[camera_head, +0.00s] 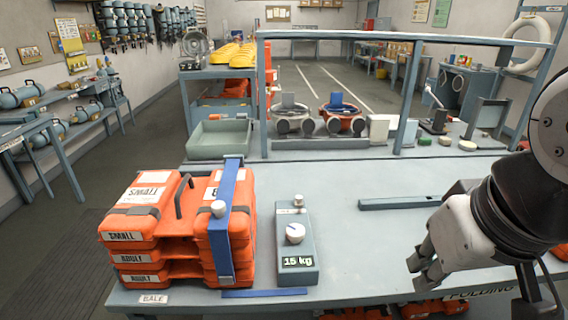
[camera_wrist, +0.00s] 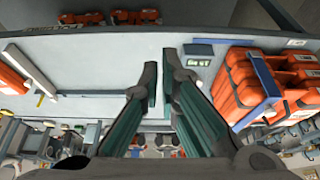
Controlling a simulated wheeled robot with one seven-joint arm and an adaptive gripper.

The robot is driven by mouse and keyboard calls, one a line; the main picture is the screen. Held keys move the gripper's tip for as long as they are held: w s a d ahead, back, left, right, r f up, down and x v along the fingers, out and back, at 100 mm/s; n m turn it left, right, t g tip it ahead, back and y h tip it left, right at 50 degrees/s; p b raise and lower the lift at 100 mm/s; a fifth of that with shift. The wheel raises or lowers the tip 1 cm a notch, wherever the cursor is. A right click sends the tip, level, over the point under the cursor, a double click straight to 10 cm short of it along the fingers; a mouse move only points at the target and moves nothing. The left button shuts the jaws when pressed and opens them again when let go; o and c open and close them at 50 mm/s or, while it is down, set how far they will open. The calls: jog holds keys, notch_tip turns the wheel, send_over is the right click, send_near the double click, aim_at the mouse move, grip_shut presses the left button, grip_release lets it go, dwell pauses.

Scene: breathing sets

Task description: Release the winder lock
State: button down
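A grey box (camera_head: 308,262) with a "15 kg" display stands on the bench. It has a large white dial (camera_head: 295,233) on top and a smaller white knob (camera_head: 299,200) behind it. I cannot tell which part is the winder lock. My gripper (camera_head: 418,273) is right of the box, apart from it, empty and partly open.
A loose blue strap (camera_head: 264,293) lies at the bench's front edge. A grey bar (camera_head: 400,202) lies behind my gripper. A shelf frame (camera_head: 264,100) rises at the back, with red and grey devices (camera_head: 341,118) beneath it. The bench between box and gripper is clear.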

aim_at(299, 198)
jog(key=w+a+f+g+y+b, duration=0.1)
jog(key=w+f+g+y+b, duration=0.2)
jog(key=w, duration=0.5)
jog(key=w+a+f+m+y+b, duration=0.1)
jog(key=w+a+f+y+b, duration=0.2)
jog(key=w, duration=0.5)
jog(key=w+f+g+y+b, duration=0.25)
jog(key=w+f, duration=0.25)
jog(key=w, duration=0.3)
jog(key=w+d+f+t+y+b, duration=0.2)
jog(key=w+d+f+y, duration=0.1)
jog(key=w, duration=0.3)
jog(key=w+d+f+m+t+y+b, duration=0.1)
jog(key=w+d+f+y+b, duration=0.1)
jog(key=w+d+f+y, duration=0.1)
jog(key=w+d+f+m+t+y+b, duration=0.1)
jog(key=w+d+f+t+y, duration=0.1)
jog(key=w+d+f, duration=0.3)
jog(key=shift+w+d+f+t+y+b, duration=0.15)
jog(key=shift+w+f, duration=0.1)
jog(key=shift+w, duration=0.5)
jog(key=shift+w+f+t+y+b, duration=0.15)
jog(key=shift+w+f, duration=0.15)
jog(key=shift+w, duration=0.45)
jog(key=shift+w+d+f+t+y+b, duration=0.15)
jog(key=shift+w+f, duration=0.1)
jog(key=shift+w, duration=0.5)
jog(key=x, duration=1.4)
jog(key=shift+s, duration=0.1)
jog(key=shift+a, duration=0.1)
